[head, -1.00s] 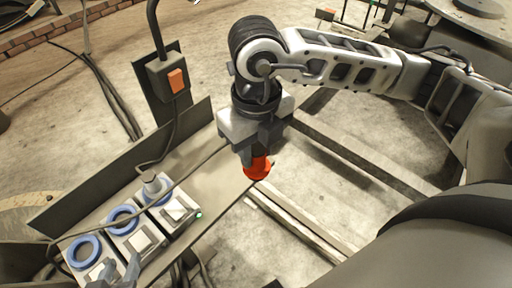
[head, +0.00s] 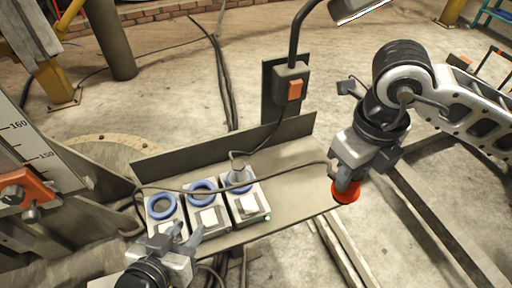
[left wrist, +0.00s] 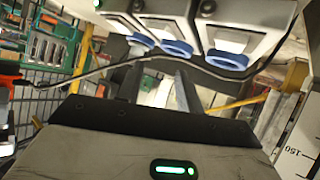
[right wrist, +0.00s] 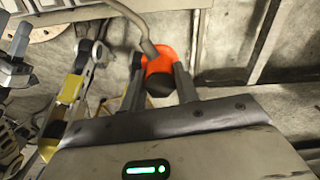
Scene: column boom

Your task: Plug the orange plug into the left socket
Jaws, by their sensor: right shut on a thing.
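The orange plug (head: 346,191) is in my right gripper (head: 348,178), off the right end of the shelf; the right wrist view shows the plug (right wrist: 159,66) between both fingers, its grey cable leading away. Three sockets with blue rings stand in a row. The left socket (head: 162,206) has an open ring and also shows in the left wrist view (left wrist: 228,60). The middle socket (head: 203,190) is open too. A grey plug sits in the right socket (head: 240,180). My left gripper (head: 183,236) is open and empty, just in front of the left and middle sockets.
The plug's cable (head: 290,166) runs left across the sockets. The shelf (head: 292,185) has bare room right of them and an upright back plate (head: 220,147). A switch box (head: 291,84) with an orange switch stands behind. A ruler plate (head: 30,145) stands at the left.

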